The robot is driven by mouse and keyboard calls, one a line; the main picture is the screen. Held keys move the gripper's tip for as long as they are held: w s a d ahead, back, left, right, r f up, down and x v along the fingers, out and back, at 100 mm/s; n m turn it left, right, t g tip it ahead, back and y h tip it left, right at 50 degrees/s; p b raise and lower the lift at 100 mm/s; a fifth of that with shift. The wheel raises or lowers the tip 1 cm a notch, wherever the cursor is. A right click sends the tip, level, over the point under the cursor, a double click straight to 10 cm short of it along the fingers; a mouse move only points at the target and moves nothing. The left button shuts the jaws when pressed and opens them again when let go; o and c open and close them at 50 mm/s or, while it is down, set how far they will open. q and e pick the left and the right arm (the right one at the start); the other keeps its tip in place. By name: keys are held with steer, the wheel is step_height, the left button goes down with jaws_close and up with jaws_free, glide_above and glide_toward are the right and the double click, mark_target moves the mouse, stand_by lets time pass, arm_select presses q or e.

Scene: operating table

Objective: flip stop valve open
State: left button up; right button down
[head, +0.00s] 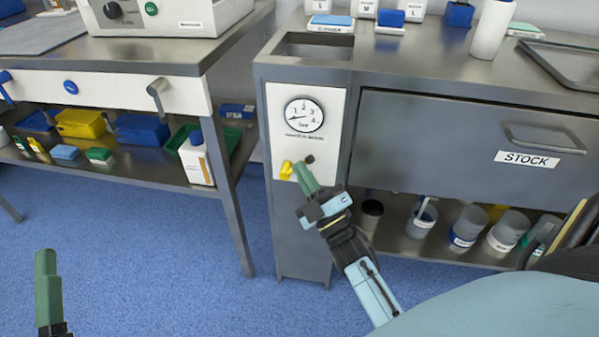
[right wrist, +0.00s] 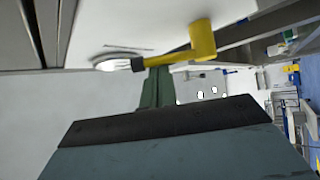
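The stop valve has a yellow lever (head: 286,170) on the white panel (head: 334,104) under a round gauge (head: 304,115).
A grey STOCK drawer (head: 440,140) is to the right, above a shelf with several cups. A workbench (head: 130,52) stands left. Blue floor (head: 180,250) is clear in front.

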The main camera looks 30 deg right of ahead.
arm_select(q)
steer(key=shift+w+f+y, duration=0.15)
steer(key=shift+f+y, duration=0.15)
arm_select(e)
steer(key=shift+s+d+f, duration=0.2)
steer(key=shift+f, duration=0.4)
steer(key=shift+s+d+f, duration=0.15)
steer(key=shift+f, duration=0.4)
arm_select(q)
steer(key=shift+g, duration=0.3)
arm_select(e)
step_height(320, 180, up, 4)
steer(key=s+a+f+p, duration=0.1)
steer(key=a+p, duration=0.1)
steer(key=p, duration=0.2)
arm_select(q)
step_height(320, 180, down, 14)
steer(key=a+g+y, duration=0.2)
steer(key=g+y, duration=0.1)
steer(key=g, duration=0.6)
steer(key=shift+s+a+r, duration=0.2)
steer(key=shift+s+a, duration=0.05)
steer(key=shift+s, duration=0.15)
arm_select(e)
steer(key=s+a+f, duration=0.3)
steer(key=s+f, duration=0.2)
steer(key=f, duration=0.2)
steer(key=shift+s+f, duration=0.2)
steer(key=shift+s, duration=0.2)
steer(key=shift+w+r, duration=0.1)
